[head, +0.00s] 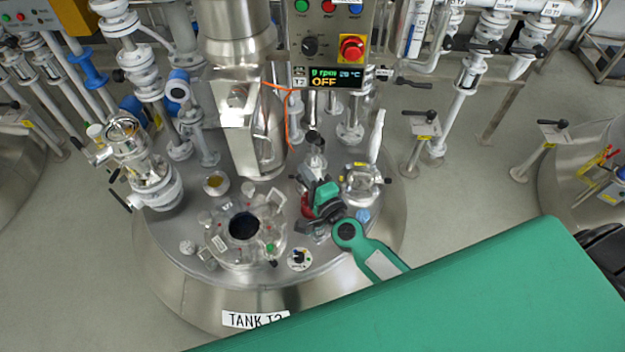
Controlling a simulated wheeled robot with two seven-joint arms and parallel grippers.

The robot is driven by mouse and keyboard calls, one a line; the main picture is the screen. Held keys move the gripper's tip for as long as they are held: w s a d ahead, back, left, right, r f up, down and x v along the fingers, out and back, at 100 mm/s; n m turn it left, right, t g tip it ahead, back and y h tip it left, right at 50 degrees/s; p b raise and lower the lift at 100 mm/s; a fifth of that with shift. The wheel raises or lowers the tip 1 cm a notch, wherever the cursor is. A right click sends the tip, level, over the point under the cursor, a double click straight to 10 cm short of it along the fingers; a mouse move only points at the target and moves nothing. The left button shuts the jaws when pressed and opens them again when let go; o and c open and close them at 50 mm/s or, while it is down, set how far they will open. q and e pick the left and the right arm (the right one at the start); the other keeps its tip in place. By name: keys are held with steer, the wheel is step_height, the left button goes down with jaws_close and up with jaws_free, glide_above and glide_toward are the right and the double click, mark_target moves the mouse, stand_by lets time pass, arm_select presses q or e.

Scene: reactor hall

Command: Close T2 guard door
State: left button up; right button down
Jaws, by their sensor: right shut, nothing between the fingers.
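The T2 tank (170,255) has a round steel lid, with a "TANK T2" label on its front. A steel guard around the agitator shaft stands at the back of the lid, with a flat metal panel that looks like the guard door (243,150) on its front left. I cannot tell how far it stands from closed. My right gripper (305,182), small and dark behind its green wrist, is shut and empty above the lid, to the right of the guard. It appears apart from the panel. My left gripper is out of view.
An open port (245,225) is at the lid's front. A sight glass (361,184) with a white lever is at the right. A control box (331,40) with a red knob hangs above, reading OFF. An orange cable (287,120) hangs beside the guard. Pipework (150,180) stands at left.

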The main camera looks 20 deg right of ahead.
steer(key=w+a+p, duration=0.1)
steer(key=w+a, duration=0.3)
steer(key=w, duration=0.2)
steer(key=shift+r, duration=0.25)
steer(key=shift+a, duration=0.1)
